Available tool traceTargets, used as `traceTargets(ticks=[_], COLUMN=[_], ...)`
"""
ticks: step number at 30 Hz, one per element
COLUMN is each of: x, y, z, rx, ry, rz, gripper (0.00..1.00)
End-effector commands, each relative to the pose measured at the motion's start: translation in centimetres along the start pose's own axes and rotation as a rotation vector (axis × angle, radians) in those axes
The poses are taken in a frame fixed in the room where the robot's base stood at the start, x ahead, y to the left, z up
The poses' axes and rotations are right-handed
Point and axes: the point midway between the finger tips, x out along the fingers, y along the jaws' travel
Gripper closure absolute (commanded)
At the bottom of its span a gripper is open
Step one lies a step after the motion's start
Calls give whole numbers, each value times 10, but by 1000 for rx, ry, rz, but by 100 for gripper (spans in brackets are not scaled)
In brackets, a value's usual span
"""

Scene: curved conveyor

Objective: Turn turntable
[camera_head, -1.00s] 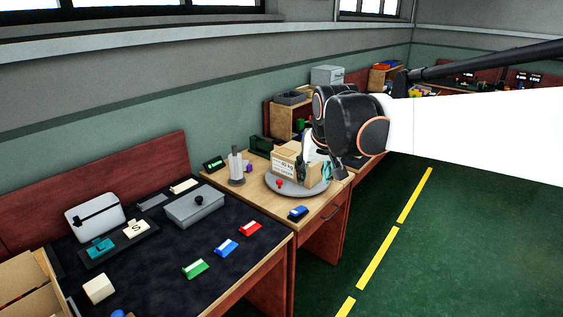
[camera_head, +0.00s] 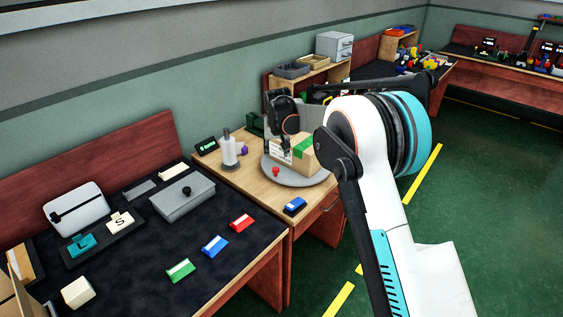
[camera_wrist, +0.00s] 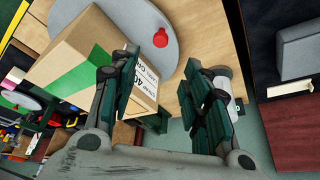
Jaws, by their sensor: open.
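The grey round turntable (camera_head: 290,180) lies on the wooden table, with a cardboard box (camera_head: 308,160) with a green stripe standing on it. A red knob (camera_head: 276,171) stands near the turntable's rim. In the wrist view the turntable (camera_wrist: 178,20), the box (camera_wrist: 75,62) and the red knob (camera_wrist: 160,39) also show. My gripper (camera_wrist: 165,90) is open, its two dark green fingers apart and nothing seen between them. One finger is in front of the box's labelled side. In the head view my gripper is mostly hidden behind my wrist, above the turntable's back left side.
A white bottle-like dispenser (camera_head: 230,150) stands left of the turntable. A blue block (camera_head: 295,205) lies at the table's front edge. The dark bench at left holds a grey lidded box (camera_head: 182,199) and coloured blocks. A shelf (camera_head: 305,75) stands behind.

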Motion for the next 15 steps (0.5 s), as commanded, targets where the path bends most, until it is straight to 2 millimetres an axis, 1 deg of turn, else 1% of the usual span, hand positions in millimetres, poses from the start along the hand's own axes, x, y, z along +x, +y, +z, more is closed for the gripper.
traceTargets(ticks=[3, 8, 11, 15], x=[10, 25, 42, 70], y=[-5, -5, -5, -5], z=[0, 0, 0, 1], rx=[-2, -2, -1, -1], ry=[-3, -4, -4, -3], rz=[0, 0, 0, 0], gripper=[57, 57, 57, 57])
